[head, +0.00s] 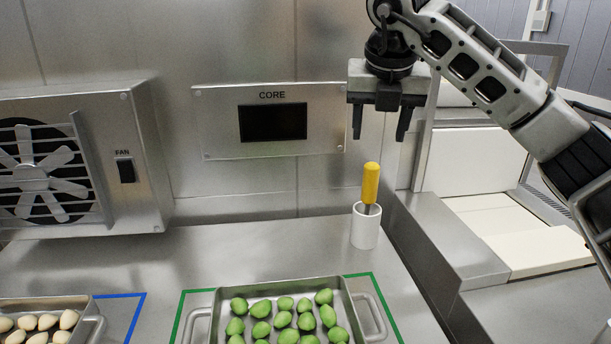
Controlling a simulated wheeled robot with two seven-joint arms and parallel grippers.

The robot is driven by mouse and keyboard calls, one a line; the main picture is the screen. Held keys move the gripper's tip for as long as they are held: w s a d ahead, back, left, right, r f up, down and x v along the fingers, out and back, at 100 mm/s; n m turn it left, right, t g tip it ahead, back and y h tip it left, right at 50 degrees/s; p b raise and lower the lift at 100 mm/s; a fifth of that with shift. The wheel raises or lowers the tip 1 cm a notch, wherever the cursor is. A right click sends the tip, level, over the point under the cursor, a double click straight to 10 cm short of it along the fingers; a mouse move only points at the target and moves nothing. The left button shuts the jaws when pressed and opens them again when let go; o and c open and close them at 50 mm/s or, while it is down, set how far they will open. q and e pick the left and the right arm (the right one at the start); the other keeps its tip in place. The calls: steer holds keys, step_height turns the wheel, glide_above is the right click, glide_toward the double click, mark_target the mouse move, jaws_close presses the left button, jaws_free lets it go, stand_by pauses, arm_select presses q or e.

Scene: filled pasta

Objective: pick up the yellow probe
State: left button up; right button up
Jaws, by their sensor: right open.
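The yellow probe (370,183) stands upright in a white cylindrical holder (365,228) on the steel counter. Its yellow handle sticks up above the holder, and its lower metal part goes down inside, out of sight. My right gripper (380,134) is above the probe, pointing down. Its two dark fingers are spread apart with nothing between them. The fingertips are a little higher than the top of the handle and do not touch it. My left gripper is not in view.
A metal tray of green filled pasta (348,299) sits inside a green outline in front. A tray of pale pieces (92,330) is at the lower left by a blue outline. A fan unit (150,190) and a CORE display panel (222,142) are behind. A raised steel ledge (440,240) runs right of the holder.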

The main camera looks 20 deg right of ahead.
mark_target(370, 184)
steer(key=x, duration=1)
steer(key=shift+w+a+f+b, duration=0.15)
steer(key=shift+w+a+b, duration=0.1)
steer(key=shift+b, duration=0.1)
steer(key=x, duration=0.2)
steer(key=d+x, duration=0.1)
steer(key=x, duration=0.1)
steer(key=shift+w+p, duration=0.1)
steer(key=shift+p, duration=0.25)
steer(key=shift+w+d+f, duration=0.1)
steer(key=shift+w+f, duration=0.15)
steer(key=shift+f, duration=0.25)
steer(key=c, duration=1.1)
